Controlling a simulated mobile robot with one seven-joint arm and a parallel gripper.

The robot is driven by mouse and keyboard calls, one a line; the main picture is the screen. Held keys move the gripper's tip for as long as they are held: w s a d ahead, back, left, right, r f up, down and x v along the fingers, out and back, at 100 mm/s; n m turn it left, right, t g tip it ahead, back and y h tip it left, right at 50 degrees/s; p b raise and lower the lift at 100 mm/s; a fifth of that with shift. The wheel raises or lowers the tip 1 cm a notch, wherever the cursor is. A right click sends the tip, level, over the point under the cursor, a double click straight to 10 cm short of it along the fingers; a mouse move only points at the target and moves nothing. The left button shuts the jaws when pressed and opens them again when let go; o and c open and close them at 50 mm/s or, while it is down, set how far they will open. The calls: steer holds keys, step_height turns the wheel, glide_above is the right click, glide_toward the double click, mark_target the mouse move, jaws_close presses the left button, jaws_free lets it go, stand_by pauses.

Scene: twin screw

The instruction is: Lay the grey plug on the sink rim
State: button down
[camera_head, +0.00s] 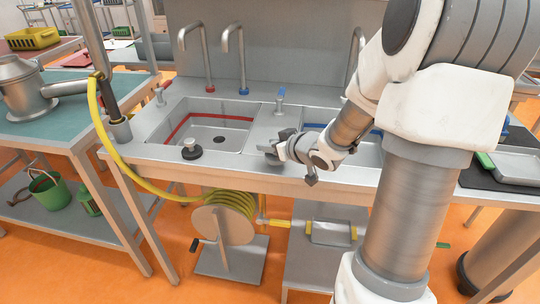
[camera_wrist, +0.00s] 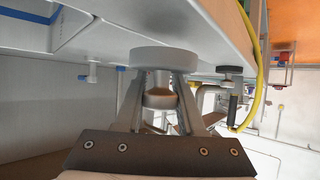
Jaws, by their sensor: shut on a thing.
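My gripper (camera_wrist: 158,100) is shut on the knob of the grey plug (camera_wrist: 163,57), a round flat grey disc, in the wrist view. That view is upside down, so the disc is the plug's lower side. The head view shows my gripper (camera_head: 275,150) over the steel deck between the two basins. The plug is small and hard to pick out there. The sink rim (camera_head: 235,169) runs along the front, and it also shows in the wrist view (camera_wrist: 205,38). The disc is close to this rim; I cannot tell whether it touches.
A black plug (camera_head: 191,151) sits on the front rim of the left, red-trimmed basin (camera_head: 215,133). My arm partly covers the right, blue-trimmed basin. Taps (camera_head: 240,60) stand behind. A yellow hose (camera_head: 120,160) hangs at the left end. Rim between black plug and gripper is clear.

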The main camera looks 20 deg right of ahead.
steer(key=shift+f, duration=0.95)
steer(key=shift+f+b, duration=0.25)
steer(key=shift+b, duration=0.15)
steer(key=c, duration=0.5)
jaws_free()
steer(key=shift+r, duration=0.15)
